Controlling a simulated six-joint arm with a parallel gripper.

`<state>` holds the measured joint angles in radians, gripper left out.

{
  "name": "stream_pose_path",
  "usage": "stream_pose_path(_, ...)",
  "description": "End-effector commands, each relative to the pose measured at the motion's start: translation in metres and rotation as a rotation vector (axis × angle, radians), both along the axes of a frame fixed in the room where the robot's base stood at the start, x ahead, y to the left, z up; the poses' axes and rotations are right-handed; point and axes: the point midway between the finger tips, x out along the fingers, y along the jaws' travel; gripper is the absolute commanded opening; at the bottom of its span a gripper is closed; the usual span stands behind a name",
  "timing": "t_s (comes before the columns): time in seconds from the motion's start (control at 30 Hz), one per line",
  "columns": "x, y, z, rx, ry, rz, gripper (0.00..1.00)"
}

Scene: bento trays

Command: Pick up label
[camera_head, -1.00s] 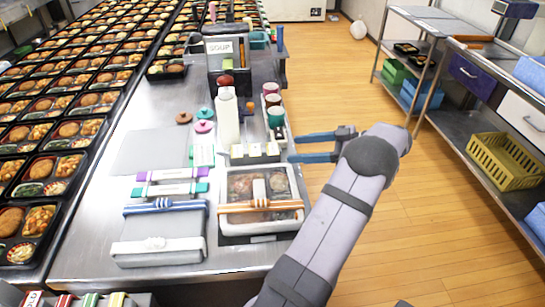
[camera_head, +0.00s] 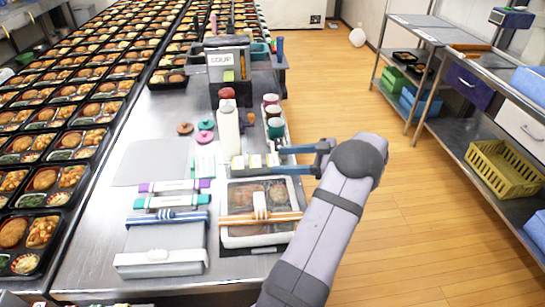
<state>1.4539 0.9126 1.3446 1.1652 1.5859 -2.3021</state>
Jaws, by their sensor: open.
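A row of small pale label pieces (camera_head: 255,161) with yellowish and white faces sits in a dark holder in the middle of the steel table. My gripper (camera_head: 277,160) comes in from the right with its two blue fingers parted and pointing left. Its fingertips are at the right end of the row, and nothing shows held between them. I cannot tell whether they touch the label pieces or hover above them. The lower finger partly hides the holder's right end. A clear-lidded bento tray (camera_head: 232,241) with an orange-striped band lies just in front.
A white bottle (camera_head: 228,132) stands behind the labels, with cups (camera_head: 275,127) to its right. Wrapped chopstick packs (camera_head: 172,201) and a grey box with a blue-striped band (camera_head: 165,240) lie left of the tray. The grey mat (camera_head: 150,162) is bare.

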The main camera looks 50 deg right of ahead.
Motion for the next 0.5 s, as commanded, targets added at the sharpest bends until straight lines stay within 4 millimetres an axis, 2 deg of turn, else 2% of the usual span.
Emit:
stream_pose_path(0.13, 0.0111, 0.0047, -0.0028, 0.001, 0.0, 0.0, 0.6)
stream_pose_path(0.4, 0.0131, 0.0056, -0.0051, 0.001, 0.0, -0.001, 0.6)
stream_pose_path(0.43, 0.0131, 0.0055, -0.0052, 0.001, 0.0, -0.001, 0.57)
stream_pose_path(0.5, 0.013, 0.0054, -0.0053, 0.0, 0.001, -0.001, 0.4)
